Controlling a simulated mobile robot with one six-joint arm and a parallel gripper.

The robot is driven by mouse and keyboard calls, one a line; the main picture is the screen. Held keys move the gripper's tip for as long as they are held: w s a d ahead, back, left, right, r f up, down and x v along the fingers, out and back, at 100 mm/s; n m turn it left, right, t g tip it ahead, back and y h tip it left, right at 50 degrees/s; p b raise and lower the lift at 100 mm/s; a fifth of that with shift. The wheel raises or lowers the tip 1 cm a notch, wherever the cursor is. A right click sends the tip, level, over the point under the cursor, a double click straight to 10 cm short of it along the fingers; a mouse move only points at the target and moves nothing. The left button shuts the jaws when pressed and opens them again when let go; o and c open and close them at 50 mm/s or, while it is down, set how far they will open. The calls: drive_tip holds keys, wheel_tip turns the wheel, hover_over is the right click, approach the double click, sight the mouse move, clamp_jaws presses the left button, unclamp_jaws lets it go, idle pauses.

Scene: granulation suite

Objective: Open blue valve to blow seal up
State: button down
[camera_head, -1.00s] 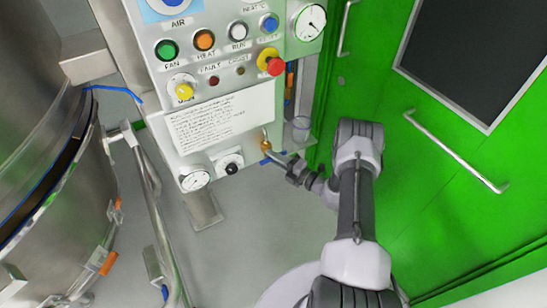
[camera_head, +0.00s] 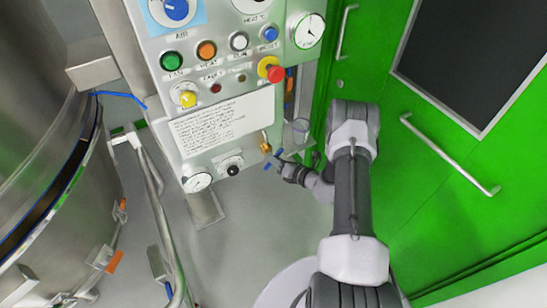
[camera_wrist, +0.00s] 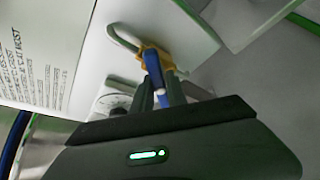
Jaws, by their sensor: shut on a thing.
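The blue valve handle (camera_wrist: 153,64) sits on a small brass valve body (camera_head: 266,145) at the lower right edge of the grey control panel. In the wrist view the brass body (camera_wrist: 168,62) shows just beyond the fingertips, with a pale bent tube running from it. My gripper (camera_head: 281,165) is at the valve from the right. In the wrist view its two dark fingers (camera_wrist: 160,88) are shut on the blue handle, one on each side. The handle is partly hidden by the fingers. The seal cannot be told apart clearly.
The control panel (camera_head: 225,90) has several buttons, a red stop button (camera_head: 275,74) and a lower left gauge (camera_head: 197,182). A steel vessel (camera_head: 45,170) and a rail (camera_head: 158,215) stand left. A green door with a handle (camera_head: 450,155) is right. Grey floor is clear below the panel.

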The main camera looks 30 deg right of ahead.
drive_tip(key=n+h, duration=0.1)
drive_tip(key=n, duration=0.2)
drive_tip(key=shift+h+p, duration=0.4)
drive_tip(key=shift+n+h, duration=1)
drive_tip(key=shift+n, duration=0.2)
drive_tip(key=c, duration=1.3)
unclamp_jaws()
drive_tip(key=p+v, duration=0.1)
drive_tip(key=v, duration=0.4)
drive_tip(key=p+v, duration=0.2)
drive_tip(key=v, duration=0.4)
drive_tip(key=p+v, duration=0.1)
drive_tip(key=v, duration=0.5)
drive_tip(key=shift+r+p, duration=0.4)
drive_tip(key=shift+r, duration=0.05)
